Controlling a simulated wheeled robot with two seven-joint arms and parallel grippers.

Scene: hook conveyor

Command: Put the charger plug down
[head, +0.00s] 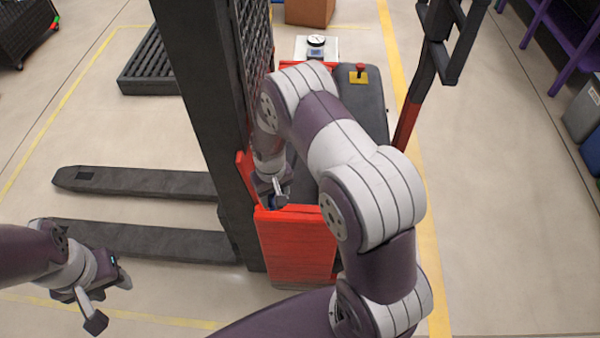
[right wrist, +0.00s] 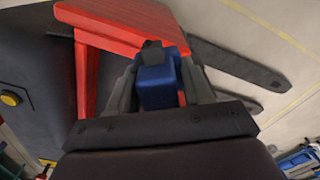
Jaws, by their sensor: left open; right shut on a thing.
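The charger plug (right wrist: 158,82) is a blue block with a dark end. It sits between the fingers of my right gripper (right wrist: 160,85) in the right wrist view. In the head view my right gripper (head: 275,190) points down at the red housing (head: 295,245) of the pallet stacker, and only a little blue shows beneath it. The plug overlaps the red part (right wrist: 125,28) in the right wrist view; I cannot tell whether it touches it. My left gripper (head: 108,298) is open and empty at the lower left, over the floor.
The stacker's dark mast (head: 205,90) stands just left of my right gripper, and its forks (head: 140,183) reach left. A dark slatted pallet (head: 150,65) lies behind. A red knob (head: 360,70) sits on the stacker's body.

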